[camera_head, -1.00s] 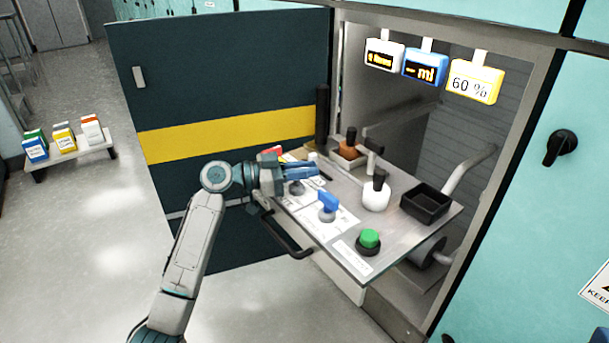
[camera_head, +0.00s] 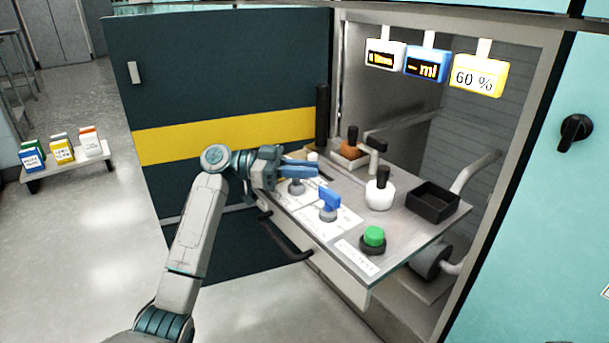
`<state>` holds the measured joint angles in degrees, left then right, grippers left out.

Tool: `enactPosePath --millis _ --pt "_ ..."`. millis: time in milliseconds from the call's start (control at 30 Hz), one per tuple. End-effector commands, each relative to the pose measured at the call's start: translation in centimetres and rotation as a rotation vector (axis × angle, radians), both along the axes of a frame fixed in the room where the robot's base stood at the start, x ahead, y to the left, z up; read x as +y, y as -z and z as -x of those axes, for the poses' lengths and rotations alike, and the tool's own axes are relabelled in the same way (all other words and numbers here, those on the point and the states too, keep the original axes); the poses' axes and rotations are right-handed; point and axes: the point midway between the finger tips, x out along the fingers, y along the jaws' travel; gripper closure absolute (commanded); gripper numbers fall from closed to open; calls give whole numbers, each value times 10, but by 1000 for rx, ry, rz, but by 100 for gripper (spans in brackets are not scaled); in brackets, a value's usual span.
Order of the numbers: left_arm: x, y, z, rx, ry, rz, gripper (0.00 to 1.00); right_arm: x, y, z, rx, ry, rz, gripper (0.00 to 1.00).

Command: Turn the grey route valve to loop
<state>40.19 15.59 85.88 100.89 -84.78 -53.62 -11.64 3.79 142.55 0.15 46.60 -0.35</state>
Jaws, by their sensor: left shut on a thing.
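My left gripper (camera_head: 300,170) reaches over the left part of the pulled-out panel (camera_head: 405,245) from the front left. Its blue fingers are shut on the grey route valve, whose grey round base (camera_head: 296,188) shows just below them. The valve's handle is mostly hidden by the fingers, so I cannot tell which mark it points to. A second valve with a blue handle (camera_head: 329,200) stands beside it on a white label, apart from the fingers. My right gripper is not in view.
A green button (camera_head: 374,236), a white bottle (camera_head: 380,195) and a black tray (camera_head: 433,203) are on the panel's right half. A dark open door (camera_head: 220,70) stands behind my arm. Display signs (camera_head: 478,78) hang above. A low rack (camera_head: 70,168) stands far left.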

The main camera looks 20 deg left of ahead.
Motion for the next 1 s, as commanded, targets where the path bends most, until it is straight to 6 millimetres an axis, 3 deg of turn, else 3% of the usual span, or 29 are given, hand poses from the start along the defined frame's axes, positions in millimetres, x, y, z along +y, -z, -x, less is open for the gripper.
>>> enactPosePath --millis 533,567,633,1000 --pt "0 0 0 0 22 1 100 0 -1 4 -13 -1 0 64" --pt "0 0 0 0 22 1 80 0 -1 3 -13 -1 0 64" --pt "0 0 0 0 21 1 66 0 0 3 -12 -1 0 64" --pt "0 -5 0 -1 22 0 64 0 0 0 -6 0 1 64"
